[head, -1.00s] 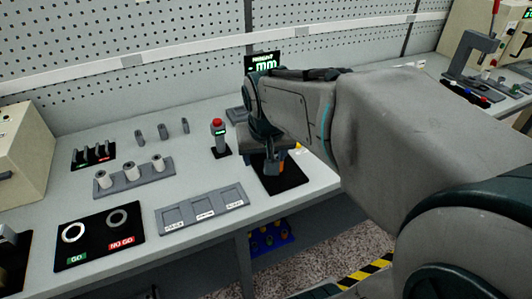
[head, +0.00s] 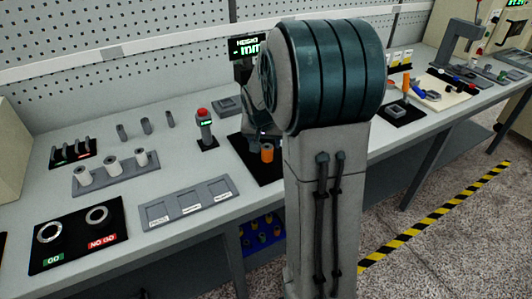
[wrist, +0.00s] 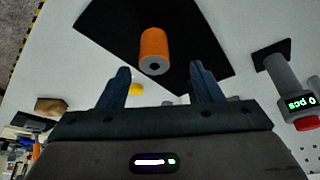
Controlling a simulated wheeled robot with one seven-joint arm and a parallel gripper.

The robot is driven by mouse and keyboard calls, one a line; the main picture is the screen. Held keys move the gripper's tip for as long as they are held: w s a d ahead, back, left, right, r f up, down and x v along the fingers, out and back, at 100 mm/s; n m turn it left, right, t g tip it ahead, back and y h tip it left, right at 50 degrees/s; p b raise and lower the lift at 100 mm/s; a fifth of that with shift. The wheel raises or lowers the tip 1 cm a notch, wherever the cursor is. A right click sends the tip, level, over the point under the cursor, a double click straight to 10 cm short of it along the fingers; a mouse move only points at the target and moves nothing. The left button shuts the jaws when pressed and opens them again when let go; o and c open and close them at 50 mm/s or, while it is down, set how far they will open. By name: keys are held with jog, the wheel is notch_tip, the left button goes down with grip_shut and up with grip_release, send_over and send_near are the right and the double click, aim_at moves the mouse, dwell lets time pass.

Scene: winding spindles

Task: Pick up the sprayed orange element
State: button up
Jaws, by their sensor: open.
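In the wrist view the orange cylinder (wrist: 154,50) lies ahead of and between the two fingers, apart from both. My gripper (wrist: 158,78) is open and empty, with its dark fingers spread wide. In the head view my arm hides most of my gripper.
A red-topped counter post (head: 205,127) stands left of the mat. A grey three-part tray (head: 188,204) and a rack of pale spindles (head: 114,172) lie further left. A display (head: 246,46) stands behind. A blue bin (head: 262,235) sits below the bench.

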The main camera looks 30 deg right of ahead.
aim_at(267, 147)
jog(key=shift+d+p+x, duration=0.15)
jog(key=shift+p+x, duration=0.1)
jog(key=shift+x, duration=1.3)
jog(key=shift+d+p+x, duration=0.1)
jog(key=shift+p+x, duration=0.15)
jog(key=shift+x, duration=1.3)
jog(key=shift+s, duration=0.2)
jog(key=shift+c, duration=0.3)
jog(key=c, duration=1.1)
jog(key=shift+r, duration=0.1)
